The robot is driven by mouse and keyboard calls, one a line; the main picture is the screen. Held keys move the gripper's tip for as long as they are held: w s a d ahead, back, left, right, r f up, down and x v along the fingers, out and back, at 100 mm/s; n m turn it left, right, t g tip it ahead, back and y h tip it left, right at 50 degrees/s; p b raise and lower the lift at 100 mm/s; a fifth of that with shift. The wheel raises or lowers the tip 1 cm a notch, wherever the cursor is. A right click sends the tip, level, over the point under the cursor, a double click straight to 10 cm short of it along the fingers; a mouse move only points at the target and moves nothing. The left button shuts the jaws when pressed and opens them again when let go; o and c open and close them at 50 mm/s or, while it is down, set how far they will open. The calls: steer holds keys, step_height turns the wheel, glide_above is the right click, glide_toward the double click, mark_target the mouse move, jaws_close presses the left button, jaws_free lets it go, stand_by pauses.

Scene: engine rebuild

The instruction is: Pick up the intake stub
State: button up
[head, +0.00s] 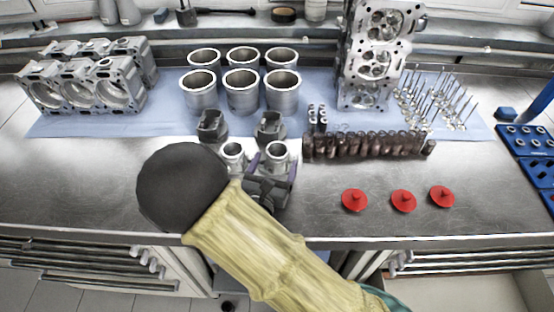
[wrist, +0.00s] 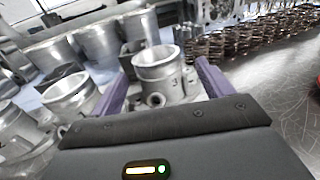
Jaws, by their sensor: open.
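A silver intake stub (head: 277,151), a short round metal tube with a flanged rim, stands upright on the bench. In the wrist view the same stub (wrist: 158,70) sits between the purple fingertips. My gripper (head: 272,170) is open at the stub, one finger to each side. The gripper (wrist: 163,80) also shows at the bottom of the wrist view; a small gap seems to remain on each side, but contact cannot be told. The stub's lower part is partly hidden by the gripper in the head view. A second similar stub (head: 232,153) stands just to the left.
Two dark grey parts (head: 270,127) stand right behind the stubs. A row of dark springs (head: 370,146) lies close on the right. Cylinder liners (head: 242,92) stand on the blue mat behind. Three red caps (head: 403,201) lie at front right, with bare bench around them.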

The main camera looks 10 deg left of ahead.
mark_target(275, 160)
steer(key=w, duration=0.4)
steer(key=shift+w+r+p, duration=0.1)
steer(key=shift+r+p, duration=0.1)
steer(key=shift+p, duration=0.15)
steer(key=c, duration=1.3)
steer(key=shift+r, duration=0.15)
steer(key=shift+r, duration=0.2)
step_height(275, 160, up, 9)
steer(key=shift+r, duration=0.2)
